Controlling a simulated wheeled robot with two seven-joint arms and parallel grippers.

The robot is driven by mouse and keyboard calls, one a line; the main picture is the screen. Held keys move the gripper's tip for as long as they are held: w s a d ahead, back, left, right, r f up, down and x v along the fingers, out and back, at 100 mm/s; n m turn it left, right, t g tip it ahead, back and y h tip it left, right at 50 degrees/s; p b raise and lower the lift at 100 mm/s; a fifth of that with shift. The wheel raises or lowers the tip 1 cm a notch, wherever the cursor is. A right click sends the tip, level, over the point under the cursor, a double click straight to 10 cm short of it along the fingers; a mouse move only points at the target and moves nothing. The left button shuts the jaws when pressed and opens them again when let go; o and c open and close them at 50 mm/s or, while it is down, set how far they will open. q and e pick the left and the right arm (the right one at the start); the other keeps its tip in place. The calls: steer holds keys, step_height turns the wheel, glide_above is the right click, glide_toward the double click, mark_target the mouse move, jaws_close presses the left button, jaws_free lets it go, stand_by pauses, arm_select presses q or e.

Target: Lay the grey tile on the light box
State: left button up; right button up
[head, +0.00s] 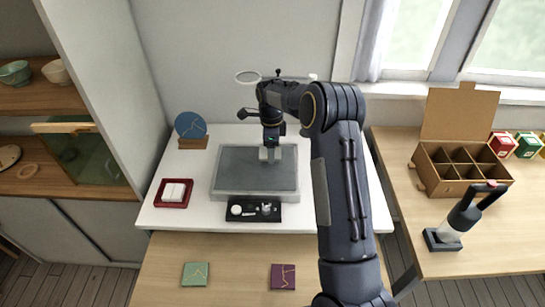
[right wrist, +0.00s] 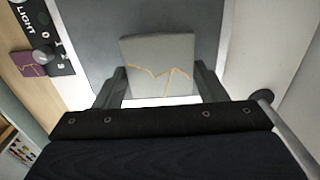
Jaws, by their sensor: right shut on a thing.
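The grey tile (right wrist: 160,55) with gold seams is held between the two fingers of my right gripper (right wrist: 162,80) in the right wrist view. In the head view my right gripper (head: 270,152) is over the light box, and the tile shows only as a small pale patch. The light box (head: 232,180) is a wide grey slab on the white table; its dark grey top (right wrist: 90,35) shows behind the tile in the right wrist view. I cannot tell whether the tile touches the top. My left gripper is not in view.
A black control panel (head: 254,209) is at the light box's front. A red tray (head: 160,194) with white pieces is left of it, and a blue disc (head: 190,125) stands behind. Green (head: 195,274) and purple (head: 283,277) tiles lie in front. A cardboard box (head: 460,165) is right.

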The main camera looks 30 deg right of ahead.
steer(key=shift+w+d+f, duration=0.1)
steer(key=shift+d+f, duration=0.15)
steer(key=shift+f, duration=0.15)
steer(key=shift+w+d+f+b, duration=0.1)
steer(key=shift+f+b, duration=0.95)
steer(key=shift+f, duration=0.45)
steer(key=shift+f, duration=0.2)
steer(key=o, duration=1.1)
steer(key=shift+c, duration=0.2)
